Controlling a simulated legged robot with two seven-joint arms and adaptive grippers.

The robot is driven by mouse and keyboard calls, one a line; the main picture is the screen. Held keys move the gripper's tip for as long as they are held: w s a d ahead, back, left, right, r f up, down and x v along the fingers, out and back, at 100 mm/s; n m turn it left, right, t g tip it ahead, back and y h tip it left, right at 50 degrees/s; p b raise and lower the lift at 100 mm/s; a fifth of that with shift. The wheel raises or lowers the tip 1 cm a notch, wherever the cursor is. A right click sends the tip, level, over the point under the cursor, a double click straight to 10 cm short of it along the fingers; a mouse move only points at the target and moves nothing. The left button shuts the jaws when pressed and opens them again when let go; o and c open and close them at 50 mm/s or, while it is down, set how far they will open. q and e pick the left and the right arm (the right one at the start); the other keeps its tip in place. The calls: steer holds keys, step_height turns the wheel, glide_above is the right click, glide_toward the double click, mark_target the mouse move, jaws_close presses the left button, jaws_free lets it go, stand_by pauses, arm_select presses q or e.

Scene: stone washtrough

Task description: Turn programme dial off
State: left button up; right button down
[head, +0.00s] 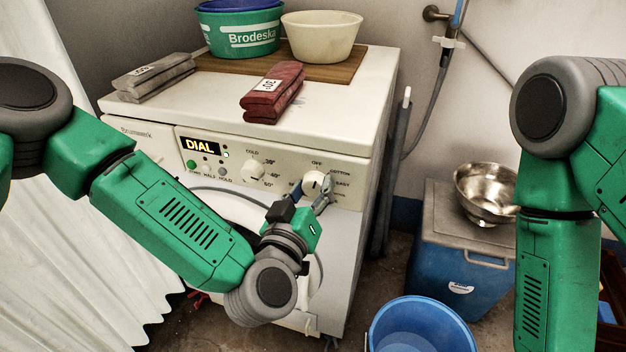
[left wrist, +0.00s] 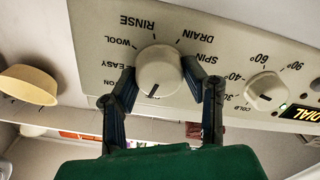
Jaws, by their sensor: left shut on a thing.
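The programme dial (head: 312,183) is a round cream knob at the right of the washing machine's (head: 350,232) front panel. It also shows in the left wrist view (left wrist: 160,72), upside down. Its dark pointer line points down and slightly left there, and the label on that side is hidden. In the head view OFF is printed just above the dial. My left gripper (head: 318,192) is shut on the dial, one finger on each side; both fingers show in the left wrist view (left wrist: 163,92). My right gripper is out of view; only the right arm shows.
The temperature knob (head: 252,170) and a lit display (head: 199,145) reading DIAL are left of the dial. Folded red cloth (head: 273,92), grey cloth (head: 153,75) and tubs are on top. A blue bucket (head: 420,328) and a blue box (head: 462,270) with a steel bowl (head: 487,192) stand at right.

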arm_select(q)
steer(key=shift+s+f+n+p, duration=0.1)
steer(key=shift+n+p, duration=0.5)
steer(key=shift+n, duration=0.7)
steer(key=shift+f, duration=0.1)
steer(key=o, duration=1.1)
steer(key=shift+a, duration=0.1)
steer(key=v, duration=1.2)
